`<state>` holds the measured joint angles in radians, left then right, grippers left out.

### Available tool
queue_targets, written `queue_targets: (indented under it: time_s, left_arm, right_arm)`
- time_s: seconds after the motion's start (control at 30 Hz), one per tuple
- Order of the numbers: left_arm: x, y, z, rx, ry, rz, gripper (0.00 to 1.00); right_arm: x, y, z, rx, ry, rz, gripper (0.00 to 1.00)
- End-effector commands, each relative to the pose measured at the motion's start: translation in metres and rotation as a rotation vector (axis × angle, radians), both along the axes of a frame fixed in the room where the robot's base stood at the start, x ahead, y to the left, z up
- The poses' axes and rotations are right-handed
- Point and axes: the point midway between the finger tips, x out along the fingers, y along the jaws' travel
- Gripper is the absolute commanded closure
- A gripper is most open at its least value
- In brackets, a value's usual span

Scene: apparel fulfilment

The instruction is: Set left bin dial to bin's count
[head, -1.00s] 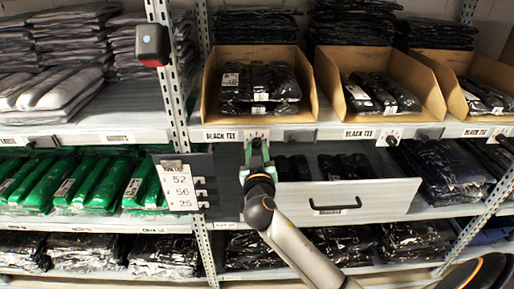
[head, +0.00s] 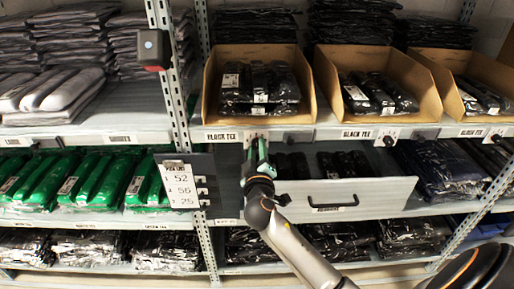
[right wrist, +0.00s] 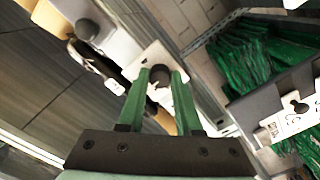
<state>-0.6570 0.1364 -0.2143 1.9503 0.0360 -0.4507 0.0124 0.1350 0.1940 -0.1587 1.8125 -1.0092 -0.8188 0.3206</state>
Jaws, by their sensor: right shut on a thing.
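The left bin (head: 212,92) is an open cardboard box on the shelf, holding several black bagged packs (head: 258,84). Its dial plate (head: 256,134) is on the shelf edge below it, beside a BLACK TEE label (head: 221,136). My right gripper (head: 256,148) reaches up to this dial from below and mostly covers it. In the right wrist view, my right gripper's green fingers (right wrist: 160,78) are shut on the dark dial knob (right wrist: 158,76), with the white plate (right wrist: 152,57) behind. The dial's setting cannot be read. My left gripper is not in view.
An open drawer (head: 370,194) with a dark handle juts out right of my right forearm. A dark board with a number card (head: 180,186) stands close to its left. Two more cardboard bins (head: 432,95) (head: 493,69) stand to the right. Metal uprights (head: 180,95) divide the shelves.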

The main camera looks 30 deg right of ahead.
Motion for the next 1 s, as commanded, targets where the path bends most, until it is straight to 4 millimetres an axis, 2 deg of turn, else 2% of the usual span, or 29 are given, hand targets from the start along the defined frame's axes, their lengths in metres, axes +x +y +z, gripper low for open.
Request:
queue_targets:
  time_s: [0.43, 0.47, 0.6, 0.7, 1.0]
  left_arm:
    - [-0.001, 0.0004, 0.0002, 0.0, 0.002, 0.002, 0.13]
    - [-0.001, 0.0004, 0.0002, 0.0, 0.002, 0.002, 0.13]
    - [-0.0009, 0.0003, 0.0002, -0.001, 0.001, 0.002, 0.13]
    - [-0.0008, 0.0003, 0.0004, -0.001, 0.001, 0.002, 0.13]
    - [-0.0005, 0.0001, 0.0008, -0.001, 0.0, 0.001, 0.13]
  right_arm:
    - [0.0005, -0.0007, 0.0027, -0.011, 0.0, 0.0, 1.0]
    - [0.0006, -0.0006, 0.0026, -0.011, 0.0, 0.0, 0.63]
    - [0.0004, -0.0005, 0.0019, -0.01, 0.001, 0.0, 0.48]
    - [0.0003, -0.0003, 0.0014, -0.009, 0.002, 0.0, 0.37]
    - [0.0003, -0.0003, 0.0004, -0.008, 0.004, 0.0, 0.37]
